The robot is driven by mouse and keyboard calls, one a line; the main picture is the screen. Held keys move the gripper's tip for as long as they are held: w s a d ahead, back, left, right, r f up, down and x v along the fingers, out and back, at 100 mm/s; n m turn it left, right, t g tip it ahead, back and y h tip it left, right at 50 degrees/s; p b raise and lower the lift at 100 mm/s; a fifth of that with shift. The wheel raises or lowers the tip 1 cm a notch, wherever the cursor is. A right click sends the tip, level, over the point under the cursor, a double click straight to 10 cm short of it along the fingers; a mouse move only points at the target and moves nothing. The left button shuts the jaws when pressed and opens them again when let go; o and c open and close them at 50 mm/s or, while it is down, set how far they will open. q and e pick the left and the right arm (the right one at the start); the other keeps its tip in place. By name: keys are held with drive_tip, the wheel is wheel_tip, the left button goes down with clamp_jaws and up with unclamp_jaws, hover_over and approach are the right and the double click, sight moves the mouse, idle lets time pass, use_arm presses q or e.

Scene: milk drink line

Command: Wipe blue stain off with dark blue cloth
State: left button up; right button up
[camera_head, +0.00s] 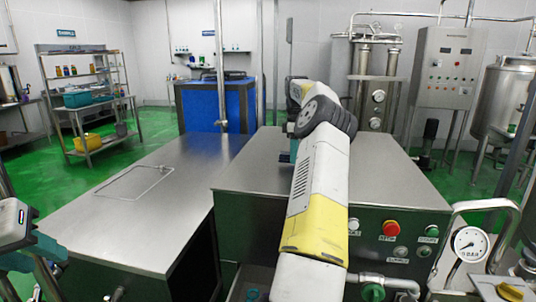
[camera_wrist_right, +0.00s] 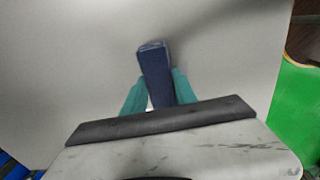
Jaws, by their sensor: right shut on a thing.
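My right gripper (camera_wrist_right: 158,88) is shut on a folded dark blue cloth (camera_wrist_right: 155,68), held upright between its teal fingers in the right wrist view. Behind the cloth is a plain grey metal surface (camera_wrist_right: 75,65). In the head view my right arm reaches forward over the steel top of the machine and mostly hides its gripper and the cloth; only a bit of teal (camera_head: 293,148) shows beside the arm. I cannot make out a blue stain in either view. My left gripper (camera_head: 42,252) is at the lower left edge, partly cut off, away from the cloth; its opening is unclear.
A long steel counter (camera_head: 130,205) with a square hatch lies left of the machine (camera_head: 385,175), its top bare. The machine front carries buttons (camera_head: 391,228). A pressure gauge (camera_head: 470,243) and pipes stand at lower right. A blue cabinet (camera_head: 200,105) stands behind.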

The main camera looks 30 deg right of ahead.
sight(293, 170)
drive_tip(key=shift+f, duration=0.85)
drive_tip(key=shift+s+a+r, duration=0.1)
drive_tip(key=shift+s+a, duration=0.95)
drive_tip(key=shift+s, duration=0.2)
drive_tip(key=shift+s+a, duration=0.2)
drive_tip(key=shift+s, duration=0.1)
drive_tip(key=shift+f, duration=0.2)
drive_tip(key=shift+w+d, duration=1.25)
drive_tip(key=shift+w, duration=0.3)
drive_tip(key=shift+r, duration=0.15)
drive_tip(key=shift+r, duration=2.95)
